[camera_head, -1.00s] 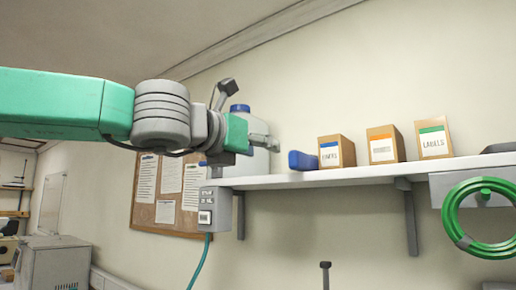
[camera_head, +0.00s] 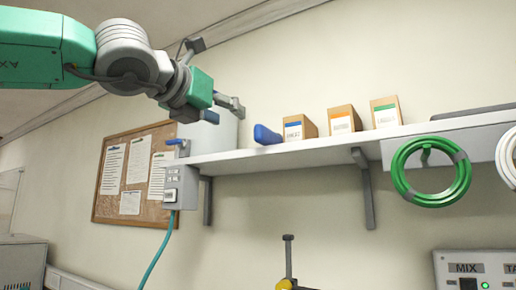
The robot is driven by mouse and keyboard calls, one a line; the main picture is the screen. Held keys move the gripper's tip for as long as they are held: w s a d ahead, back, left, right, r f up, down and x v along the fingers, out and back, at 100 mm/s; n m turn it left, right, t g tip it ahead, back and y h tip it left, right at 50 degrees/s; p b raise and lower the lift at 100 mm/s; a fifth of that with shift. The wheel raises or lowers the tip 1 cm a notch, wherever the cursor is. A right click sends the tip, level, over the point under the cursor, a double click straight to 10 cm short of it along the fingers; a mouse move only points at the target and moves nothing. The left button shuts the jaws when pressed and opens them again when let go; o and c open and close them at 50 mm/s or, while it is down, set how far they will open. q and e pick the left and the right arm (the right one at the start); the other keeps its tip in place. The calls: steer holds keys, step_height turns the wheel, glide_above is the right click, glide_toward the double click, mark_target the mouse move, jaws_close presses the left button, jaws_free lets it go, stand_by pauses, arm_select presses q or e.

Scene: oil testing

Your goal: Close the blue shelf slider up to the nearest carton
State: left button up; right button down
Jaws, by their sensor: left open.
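The blue slider (camera_head: 267,134) sits on the white wall shelf (camera_head: 315,150), left of the cartons. The nearest carton (camera_head: 294,129) has a blue-striped label and stands just right of the slider. I cannot tell whether the two touch. A carton with an orange stripe (camera_head: 343,121) and one with a green stripe (camera_head: 385,113) stand farther right. My left gripper (camera_head: 226,110) is open and empty above the shelf's left end, up and left of the slider and apart from it in the picture. My right gripper is out of view.
A pale container (camera_head: 223,137) stands on the shelf behind my left gripper, partly hidden. A grey box (camera_head: 180,188) with a teal hose is at the shelf's left end. A green hose coil (camera_head: 402,182) hangs at right. A cork board (camera_head: 100,198) is on the wall.

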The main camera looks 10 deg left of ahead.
mark_target(256, 131)
arm_select(q)
steer(key=p+x, duration=0.4)
steer(key=x, duration=0.9)
steer(key=shift+w+d+r, duration=0.1)
steer(key=shift+w+d, duration=0.15)
steer(key=shift+c, duration=0.4)
